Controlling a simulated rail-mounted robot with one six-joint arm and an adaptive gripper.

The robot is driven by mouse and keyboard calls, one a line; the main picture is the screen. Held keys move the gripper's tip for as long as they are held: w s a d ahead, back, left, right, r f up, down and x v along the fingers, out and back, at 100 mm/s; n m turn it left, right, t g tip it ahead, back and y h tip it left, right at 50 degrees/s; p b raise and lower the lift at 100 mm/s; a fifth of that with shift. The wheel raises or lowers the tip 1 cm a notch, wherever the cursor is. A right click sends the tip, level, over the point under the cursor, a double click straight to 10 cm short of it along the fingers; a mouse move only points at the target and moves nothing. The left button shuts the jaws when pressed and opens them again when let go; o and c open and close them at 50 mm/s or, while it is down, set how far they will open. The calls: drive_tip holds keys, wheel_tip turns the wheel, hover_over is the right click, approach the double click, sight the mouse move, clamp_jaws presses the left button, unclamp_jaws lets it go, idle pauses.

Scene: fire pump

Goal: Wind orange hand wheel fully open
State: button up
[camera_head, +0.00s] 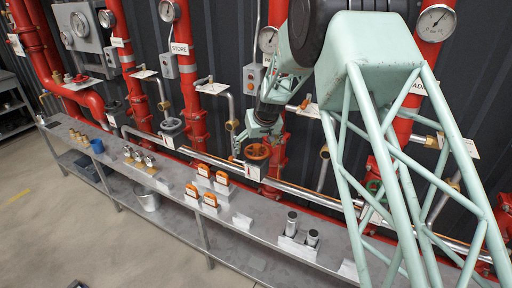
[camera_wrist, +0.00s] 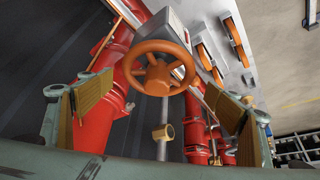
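My gripper (camera_head: 264,133) is just above and beside the wheel in the head view. In the wrist view my gripper (camera_wrist: 160,98) has its two padded fingers spread wide, one on each side of the picture. The wheel appears between and beyond the fingertips, with no visible contact. Nothing is held.
A grey metal bench (camera_head: 240,215) runs below the pipes, carrying several orange-topped blocks (camera_head: 209,199) and metal cylinders (camera_head: 291,223). A horizontal silver pipe (camera_head: 325,198) passes close by.

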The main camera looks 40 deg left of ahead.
sight(257, 145)
drive_tip(key=shift+w+d+r, duration=0.1)
drive_tip(key=shift+w, duration=0.05)
drive_tip(key=shift+r, duration=0.15)
drive_tip(key=shift+r+p, duration=1.15)
drive_tip(key=shift+r, duration=2.1)
drive_tip(key=shift+d, duration=0.15)
